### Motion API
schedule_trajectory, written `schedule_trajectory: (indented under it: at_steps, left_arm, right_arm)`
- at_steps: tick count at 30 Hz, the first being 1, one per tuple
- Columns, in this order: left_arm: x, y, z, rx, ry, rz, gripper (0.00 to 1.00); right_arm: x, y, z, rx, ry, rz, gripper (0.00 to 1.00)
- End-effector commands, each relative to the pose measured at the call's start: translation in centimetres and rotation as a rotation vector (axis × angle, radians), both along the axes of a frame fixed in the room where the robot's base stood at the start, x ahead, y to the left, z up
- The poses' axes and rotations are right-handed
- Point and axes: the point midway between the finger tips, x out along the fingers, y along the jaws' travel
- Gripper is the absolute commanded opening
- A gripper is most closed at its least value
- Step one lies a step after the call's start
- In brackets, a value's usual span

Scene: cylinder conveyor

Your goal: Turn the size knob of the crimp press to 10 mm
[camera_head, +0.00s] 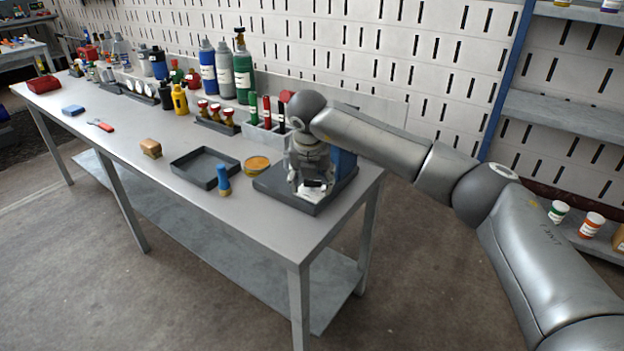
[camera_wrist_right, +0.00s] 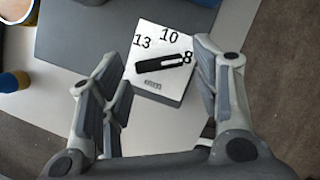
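The crimp press (camera_head: 344,168) stands at the near right corner of the bench, on a dark grey base. In the right wrist view its white dial plate (camera_wrist_right: 158,86) carries the numbers 13, 10 and 8. The black size knob (camera_wrist_right: 160,63) lies across this plate, and its white mark points right, towards the 8. My right gripper (camera_head: 311,182) is over the press base and hides part of the press. In the wrist view the right gripper's fingers (camera_wrist_right: 160,85) are spread on both sides of the plate, apart from the knob. My left gripper is not in view.
A blue-and-yellow cylindrical tool (camera_head: 223,180), a round yellow-topped container (camera_head: 257,164) and a black tray (camera_head: 180,168) lie left of the press. Several bottles (camera_head: 243,75) and a white bin (camera_head: 262,136) stand behind. The bench's front edge (camera_head: 225,232) is clear.

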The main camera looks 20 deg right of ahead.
Motion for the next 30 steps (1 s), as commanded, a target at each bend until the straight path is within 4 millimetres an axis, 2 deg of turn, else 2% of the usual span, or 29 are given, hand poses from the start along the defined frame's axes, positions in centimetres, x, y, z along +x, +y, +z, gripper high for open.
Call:
schedule_trajectory:
  at_steps: [1,6,9,20,30]
  left_arm:
    - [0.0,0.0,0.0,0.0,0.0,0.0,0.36]
    - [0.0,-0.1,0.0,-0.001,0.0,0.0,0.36]
    - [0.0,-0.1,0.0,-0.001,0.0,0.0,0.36]
    - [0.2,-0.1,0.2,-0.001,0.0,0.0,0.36]
    - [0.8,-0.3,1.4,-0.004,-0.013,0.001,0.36]
  right_arm:
    - [0.0,0.0,0.0,0.0,0.0,0.0,0.47]
    - [0.0,0.0,0.0,0.0,0.0,0.0,0.25]
    - [0.0,0.0,0.0,0.0,0.0,0.0,0.15]
    - [0.0,-0.1,0.0,0.001,-0.001,0.072,0.15]
    - [-0.1,-0.5,0.0,0.001,-0.001,0.334,0.15]
